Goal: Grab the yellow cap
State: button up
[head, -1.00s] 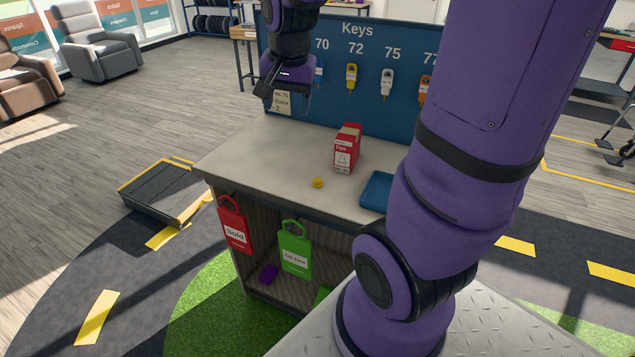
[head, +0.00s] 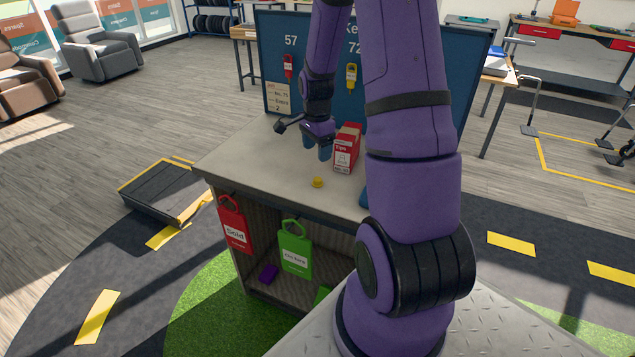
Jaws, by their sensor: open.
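The small yellow cap (head: 317,182) sits on the grey top of the counter (head: 246,158), close to its front edge. My gripper (head: 317,150) points down above the counter, behind the cap and a little above it in the picture. Its blue-tipped fingers are apart and empty, and they do not touch the cap. The cap is in full view.
A red and white box (head: 346,150) stands just right of my gripper. A blue tray (head: 363,196) is mostly hidden behind my arm. The key board (head: 283,40) rises at the counter's back. Red (head: 234,228) and green (head: 295,248) tags hang in front. The counter's left is clear.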

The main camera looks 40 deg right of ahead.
aim_at(318, 178)
jog(key=shift+d+f, duration=0.2)
jog(key=shift+f, duration=5.2)
jog(key=c, duration=1)
